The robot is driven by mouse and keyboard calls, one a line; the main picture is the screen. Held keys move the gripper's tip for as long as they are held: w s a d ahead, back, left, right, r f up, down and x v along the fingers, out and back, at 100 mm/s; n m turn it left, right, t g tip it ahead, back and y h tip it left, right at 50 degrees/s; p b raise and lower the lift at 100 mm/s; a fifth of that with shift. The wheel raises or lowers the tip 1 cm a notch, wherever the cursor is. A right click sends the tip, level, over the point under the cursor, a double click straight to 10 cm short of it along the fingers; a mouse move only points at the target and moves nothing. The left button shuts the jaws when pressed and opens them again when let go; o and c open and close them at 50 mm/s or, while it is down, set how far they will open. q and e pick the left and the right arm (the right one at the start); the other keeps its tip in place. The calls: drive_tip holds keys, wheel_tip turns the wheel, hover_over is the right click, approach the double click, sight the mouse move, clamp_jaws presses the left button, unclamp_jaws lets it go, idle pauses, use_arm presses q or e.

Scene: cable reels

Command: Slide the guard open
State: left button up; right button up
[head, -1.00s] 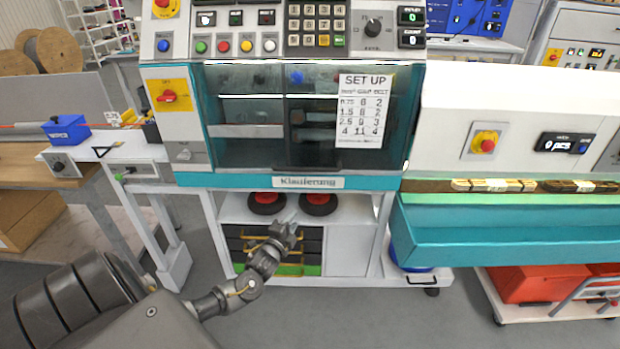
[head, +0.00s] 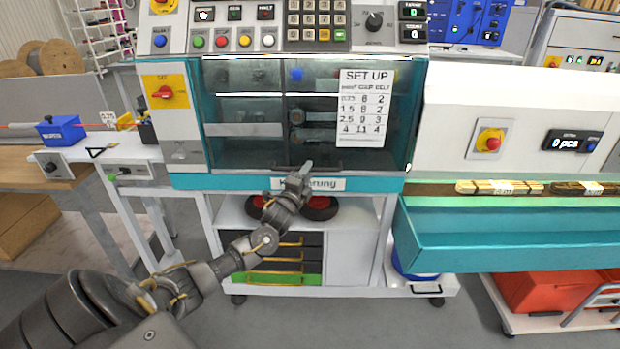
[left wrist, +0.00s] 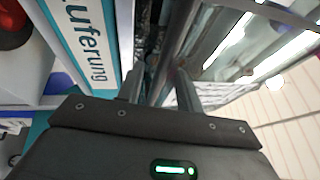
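The guard (head: 245,105) is a clear panel on the teal-framed machine in the head view. It covers the machine's front window, with a SET UP sheet (head: 364,108) on its right part. A dark handle bar (head: 281,168) runs along its bottom edge, partly behind my gripper. My left gripper (head: 303,174) is in front of the label strip below the guard, close to the handle. My right gripper is not in view.
A teal trough (head: 500,240) juts out on the right. Under the machine, a shelf holds black and red reels (head: 320,207) above drawers (head: 285,262). The floor in front is clear.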

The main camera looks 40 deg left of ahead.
use_arm(q)
drive_tip(key=shift+b+x, duration=0.35)
drive_tip(key=shift+x, duration=0.65)
drive_tip(key=shift+r, duration=0.1)
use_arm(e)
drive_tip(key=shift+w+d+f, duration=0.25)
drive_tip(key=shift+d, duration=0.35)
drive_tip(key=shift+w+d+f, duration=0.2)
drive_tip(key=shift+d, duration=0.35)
